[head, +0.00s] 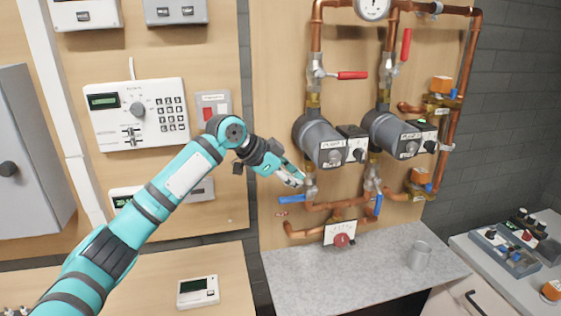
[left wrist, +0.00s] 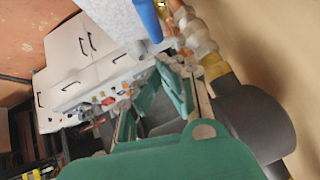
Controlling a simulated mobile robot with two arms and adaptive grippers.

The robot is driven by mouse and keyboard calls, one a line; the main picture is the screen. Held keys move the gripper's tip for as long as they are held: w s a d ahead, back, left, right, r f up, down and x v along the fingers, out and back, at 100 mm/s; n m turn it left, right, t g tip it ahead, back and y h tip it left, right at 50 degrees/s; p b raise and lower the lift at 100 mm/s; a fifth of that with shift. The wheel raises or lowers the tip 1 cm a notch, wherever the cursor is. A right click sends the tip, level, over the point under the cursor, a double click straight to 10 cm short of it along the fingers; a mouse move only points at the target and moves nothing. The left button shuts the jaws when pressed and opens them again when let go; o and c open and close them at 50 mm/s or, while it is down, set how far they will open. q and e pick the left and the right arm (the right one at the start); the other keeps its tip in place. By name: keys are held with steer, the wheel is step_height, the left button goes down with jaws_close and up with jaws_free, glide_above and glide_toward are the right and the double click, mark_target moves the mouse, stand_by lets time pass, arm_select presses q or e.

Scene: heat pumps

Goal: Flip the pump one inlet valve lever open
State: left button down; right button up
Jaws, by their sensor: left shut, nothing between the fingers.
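Pump one (head: 322,140) is the left of two grey pumps on the wooden panel. Below it, the inlet valve (head: 311,187) has a blue lever (head: 290,199) lying level and pointing left, across the upright pipe. My left gripper (head: 297,179) is shut and empty, just above the lever near the valve body; I cannot tell whether it touches. In the left wrist view, the blue lever (left wrist: 148,18) shows at the top, beyond the fingertips. The gripper partly hides the valve in the head view. My right gripper is in neither view.
Pump two (head: 392,134) stands to the right, its blue lever (head: 378,205) pointing down. Red levers (head: 352,75) sit above the pumps. A gauge box (head: 340,233) is below. A metal mug (head: 419,255) stands on the grey counter (head: 300,285). Copper pipes surround the valve.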

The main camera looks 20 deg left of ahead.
mark_target(302, 198)
arm_select(q)
steer(key=shift+w+a+f+p, duration=0.1)
steer(key=shift+a+f+p, duration=0.1)
steer(key=shift+f, duration=0.6)
steer(key=shift+w+a+f+p, duration=0.1)
steer(key=shift+a+f+p, duration=0.1)
steer(key=shift+f, duration=0.55)
steer(key=shift+f, duration=0.1)
steer(key=shift+s+f+h+b, duration=0.15)
steer(key=shift+f+h+b, duration=0.15)
steer(key=shift+b, duration=0.45)
